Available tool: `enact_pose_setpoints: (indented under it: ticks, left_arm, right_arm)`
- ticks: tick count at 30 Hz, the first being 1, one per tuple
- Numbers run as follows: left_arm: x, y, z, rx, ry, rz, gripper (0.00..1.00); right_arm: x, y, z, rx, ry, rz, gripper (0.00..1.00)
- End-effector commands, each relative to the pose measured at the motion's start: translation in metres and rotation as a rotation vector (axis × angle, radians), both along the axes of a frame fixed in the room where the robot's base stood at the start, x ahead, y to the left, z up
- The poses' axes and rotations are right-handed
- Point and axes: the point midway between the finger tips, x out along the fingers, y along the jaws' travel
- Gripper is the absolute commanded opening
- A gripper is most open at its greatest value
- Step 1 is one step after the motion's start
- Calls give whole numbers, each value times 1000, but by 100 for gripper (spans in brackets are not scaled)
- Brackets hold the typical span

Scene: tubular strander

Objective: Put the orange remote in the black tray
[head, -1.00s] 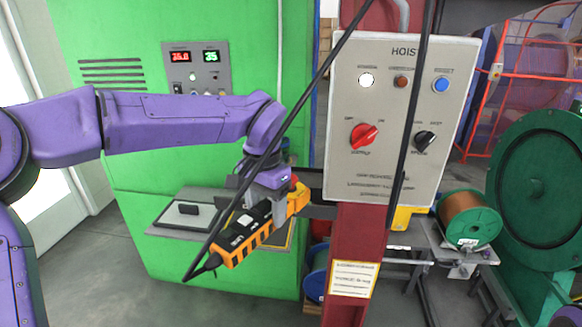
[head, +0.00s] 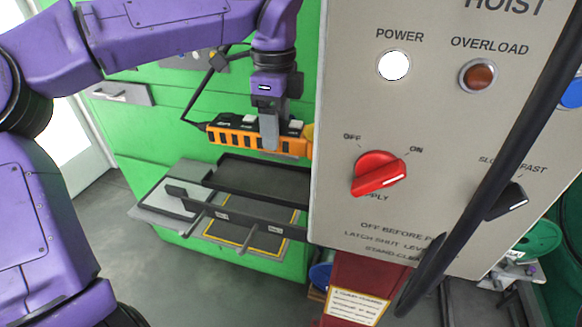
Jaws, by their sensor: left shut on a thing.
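The orange remote (head: 232,136), with black markings and a black cable at its left end, is held in the air, roughly level. My left gripper (head: 269,135) points down and is shut on it, towards its right part. Its right end meets the hoist box's edge in the picture. The black tray (head: 222,182) is a shallow dark tray on the shelf in front of the green cabinet. It shows below the remote, with a gap between them, and looks empty. Its right end is hidden behind the hoist box. My right gripper is not in view.
The grey hoist box (head: 430,130), with a red knob (head: 379,173) and lamps, stands close on the right. A black cable (head: 500,170) hangs before it. A dark bar (head: 232,213) and a yellow-bordered panel (head: 250,240) lie in front of the tray. The green cabinet (head: 150,130) is behind.

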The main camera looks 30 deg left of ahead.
Motion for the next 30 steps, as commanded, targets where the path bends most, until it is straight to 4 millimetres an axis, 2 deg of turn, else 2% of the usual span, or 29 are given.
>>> enact_pose_setpoints:
  ticks: [4,9,18,30]
  left_arm:
    - [-4,1,-8,-2,-1,-59,11]
    - [-8,4,-43,-3,-2,-53,11]
    - [-4,4,-92,-1,1,-50,11]
    - [-3,3,-102,-2,-3,-50,11]
  right_arm:
    - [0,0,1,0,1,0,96]
    - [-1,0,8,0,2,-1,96]
    - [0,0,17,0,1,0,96]
    - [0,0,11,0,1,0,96]
